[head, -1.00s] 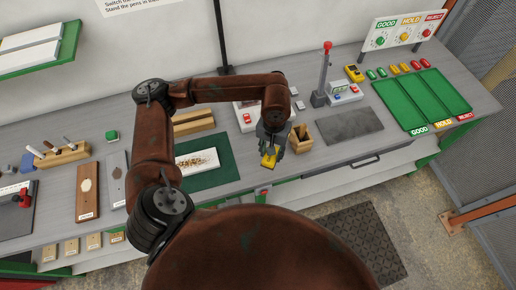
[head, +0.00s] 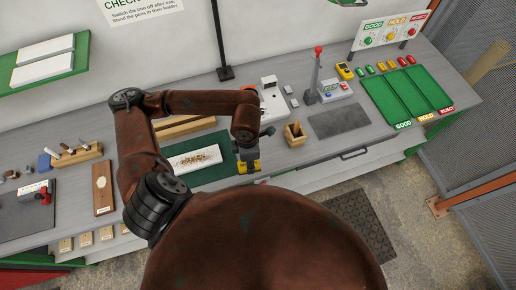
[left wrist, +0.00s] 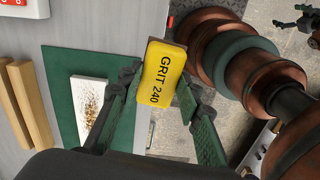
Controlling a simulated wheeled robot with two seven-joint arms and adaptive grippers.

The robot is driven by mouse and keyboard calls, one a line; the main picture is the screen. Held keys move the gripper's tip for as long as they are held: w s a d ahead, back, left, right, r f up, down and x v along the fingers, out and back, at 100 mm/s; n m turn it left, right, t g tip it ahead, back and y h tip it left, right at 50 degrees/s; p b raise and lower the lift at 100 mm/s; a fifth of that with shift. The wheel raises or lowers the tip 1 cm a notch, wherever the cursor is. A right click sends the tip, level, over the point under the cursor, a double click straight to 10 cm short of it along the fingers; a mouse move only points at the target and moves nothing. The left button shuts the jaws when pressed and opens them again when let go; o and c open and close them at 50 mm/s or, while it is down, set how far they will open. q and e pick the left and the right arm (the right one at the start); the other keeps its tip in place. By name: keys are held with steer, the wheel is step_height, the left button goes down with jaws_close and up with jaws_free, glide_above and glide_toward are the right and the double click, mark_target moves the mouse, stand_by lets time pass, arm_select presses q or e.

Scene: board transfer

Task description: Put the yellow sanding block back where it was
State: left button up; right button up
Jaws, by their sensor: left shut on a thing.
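The yellow sanding block (head: 254,167) is in my left gripper (head: 247,158), over the right front part of the dark green mat (head: 229,173) as the head view shows it. In the left wrist view the block (left wrist: 162,75) shows its "GRIT 240" face between the two fingers of my left gripper (left wrist: 160,92). The fingers are shut on it. I cannot tell its exact height above the bench. A small dark shape at the upper right of the left wrist view seems to be my right gripper (left wrist: 292,22); its fingers are too small to read.
A white board with brown grains (head: 193,159) lies on the mat. A wooden holder (head: 294,136) stands to the right, near a dark grey pad (head: 338,121). Green sorting trays (head: 408,97) are farther right. A brown plank (head: 104,188) lies to the left.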

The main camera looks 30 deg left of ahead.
arm_select(q)
steer(key=shift+s+r+n, duration=0.15)
steer(key=shift+s+n, duration=0.05)
steer(key=shift+n, duration=0.2)
steer(key=shift+w, duration=0.1)
steer(key=shift+n, duration=0.3)
steer(key=w+a+f+p, duration=0.1)
steer(key=w+f, duration=0.2)
steer(key=w, duration=0.1)
steer(key=w+a+f+p, duration=0.1)
steer(key=w+f+p, duration=0.1)
steer(key=w+f, duration=0.1)
steer(key=w+a+f+p, duration=0.1)
steer(key=w+f, duration=0.2)
steer(key=w, duration=0.2)
steer(key=shift+w+a+p, duration=0.2)
steer(key=shift+p, duration=0.1)
steer(key=shift+w+a+f, duration=0.1)
steer(key=shift+w+f, duration=0.25)
steer(key=shift+f, duration=0.15)
step_height(320, 180, down, 3)
steer(key=shift+w+r+p, duration=0.1)
steer(key=shift+p, duration=0.9)
arm_select(e)
step_height(320, 180, up, 7)
steer(key=s, duration=0.1)
steer(key=shift+f, duration=0.2)
